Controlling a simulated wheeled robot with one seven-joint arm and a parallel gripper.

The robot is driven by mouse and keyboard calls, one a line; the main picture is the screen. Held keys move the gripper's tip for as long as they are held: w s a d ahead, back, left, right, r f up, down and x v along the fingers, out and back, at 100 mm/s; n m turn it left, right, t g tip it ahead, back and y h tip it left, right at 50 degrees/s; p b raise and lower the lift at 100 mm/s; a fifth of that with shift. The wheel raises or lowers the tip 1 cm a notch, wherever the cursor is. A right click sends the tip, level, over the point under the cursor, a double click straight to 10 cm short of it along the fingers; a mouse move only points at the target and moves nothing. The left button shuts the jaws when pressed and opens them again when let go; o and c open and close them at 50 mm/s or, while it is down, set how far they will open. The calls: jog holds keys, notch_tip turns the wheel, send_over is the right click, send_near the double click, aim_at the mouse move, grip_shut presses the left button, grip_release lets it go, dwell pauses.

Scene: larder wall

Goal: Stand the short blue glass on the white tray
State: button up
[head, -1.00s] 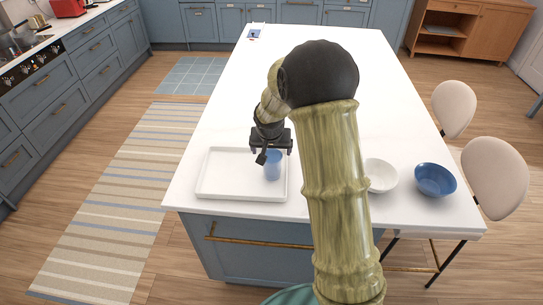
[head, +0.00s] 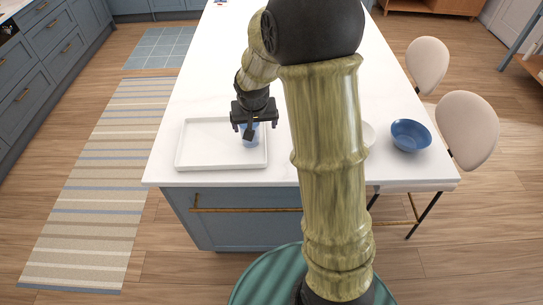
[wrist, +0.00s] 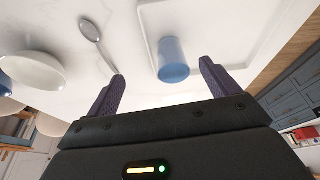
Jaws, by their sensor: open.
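The short blue glass (head: 256,139) stands on the white tray (head: 181,160), near the tray's right edge. It looks upright. In the wrist view the glass (wrist: 173,62) shows ahead of my fingers, between their lines, with the tray (wrist: 150,36) behind it. My gripper (head: 248,130) is open and empty, and partly covers the glass in the head view. In the wrist view my gripper (wrist: 163,80) has a finger on each side, with clear gaps to the glass.
A white bowl (wrist: 36,72) and a spoon (wrist: 91,31) lie beside the tray; my arm hides much of this area in the head view. A blue bowl (head: 410,135) stands at the right of the white counter (head: 205,70). Stools (head: 467,130) stand to the right.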

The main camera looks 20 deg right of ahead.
jog(key=s+r+n+g+y, duration=0.1)
jog(key=s+r+n, duration=0.1)
jog(key=s, duration=1.7)
jog(key=shift+d, duration=0.1)
